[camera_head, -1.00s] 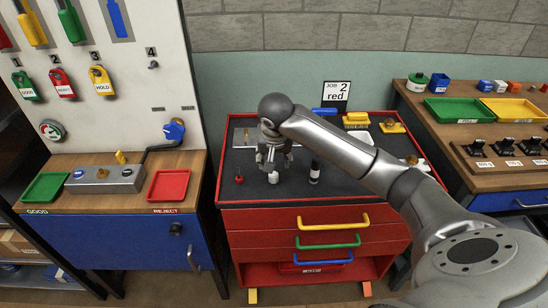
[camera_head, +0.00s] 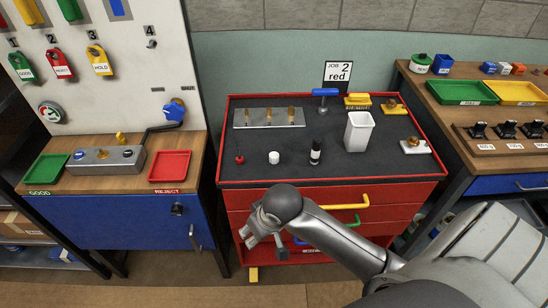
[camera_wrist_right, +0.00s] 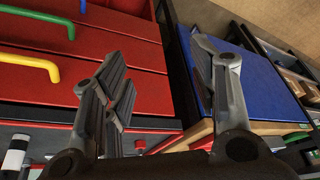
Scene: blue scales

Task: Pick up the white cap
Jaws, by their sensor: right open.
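The white cap (camera_head: 274,158) is a small white cylinder standing on the dark top of the red tool cabinet (camera_head: 330,181), left of a black-and-white bottle (camera_head: 315,152). My right gripper (camera_head: 263,243) is open and empty. In the head view it shows in front of the cabinet's drawers, below the cap and apart from it. In the right wrist view its two fingers stand wide apart (camera_wrist_right: 160,75), with drawer fronts behind them. The bottle shows at that view's lower left (camera_wrist_right: 15,155); I cannot clearly make out the cap there. My left gripper is not in view.
A red-tipped item (camera_head: 239,158) stands left of the cap. A white bin (camera_head: 358,131), a metal plate with brass pieces (camera_head: 269,118) and a blue-handled tool (camera_head: 325,93) are also on the top. Drawer handles (camera_head: 346,203) stick out in front.

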